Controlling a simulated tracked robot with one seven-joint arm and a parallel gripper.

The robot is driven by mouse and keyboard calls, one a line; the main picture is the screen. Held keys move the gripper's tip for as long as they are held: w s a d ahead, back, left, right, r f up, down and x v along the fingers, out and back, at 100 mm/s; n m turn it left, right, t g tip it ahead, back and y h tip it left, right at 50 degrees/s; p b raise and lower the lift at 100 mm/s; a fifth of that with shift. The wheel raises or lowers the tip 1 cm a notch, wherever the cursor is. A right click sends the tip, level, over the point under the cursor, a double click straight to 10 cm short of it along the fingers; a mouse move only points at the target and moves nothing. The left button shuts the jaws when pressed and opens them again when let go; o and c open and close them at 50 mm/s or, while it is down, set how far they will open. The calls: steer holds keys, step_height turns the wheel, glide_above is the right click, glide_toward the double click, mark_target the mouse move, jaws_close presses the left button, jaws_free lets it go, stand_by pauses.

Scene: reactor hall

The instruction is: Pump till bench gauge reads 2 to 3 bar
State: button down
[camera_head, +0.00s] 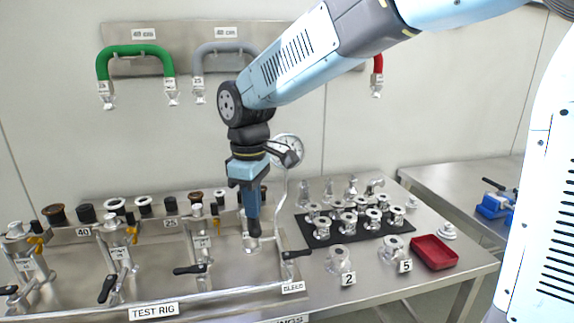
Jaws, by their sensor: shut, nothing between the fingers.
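The bench gauge (289,148) is a round white dial at the back of the bench. My wrist covers part of it, and its reading is too small to tell. A thin pale hose (279,203) runs down from it. My gripper (254,236) points straight down over the right part of the test rig, with its fingers shut and empty. Its tips are at a small silver fitting (251,247); I cannot tell whether they touch. A black lever (296,254) sits just right of it, above a label (293,287) that seems to read BLEED. I cannot make out a pump handle for certain.
The test rig (225,301) has more black levers (190,269) to the left. A black mat (303,226) with several metal fittings, a red tray (434,252) and loose fittings marked 2 and 5 lie right. Green (137,50) and grey (226,46) hoses hang behind.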

mark_target(254, 222)
steer(key=shift+f, duration=2.35)
steer(key=shift+r, duration=2.8)
steer(key=shift+d, duration=0.1)
steer(key=s+d+r+m+t, duration=0.1)
steer(key=d+r+m, duration=0.15)
steer(key=d, duration=0.55)
steer(key=s+d+r+m+t, duration=0.15)
steer(key=d+m, duration=0.25)
steer(key=d, duration=0.4)
steer(key=s+d+m+t, duration=0.1)
steer(key=s+d+m, duration=0.3)
steer(key=d, duration=0.3)
steer(key=s+d+m+t, duration=0.2)
steer(key=s+d+m, duration=0.2)
steer(key=d, duration=0.3)
steer(key=shift+s+d, duration=0.2)
steer(key=shift+d, duration=0.15)
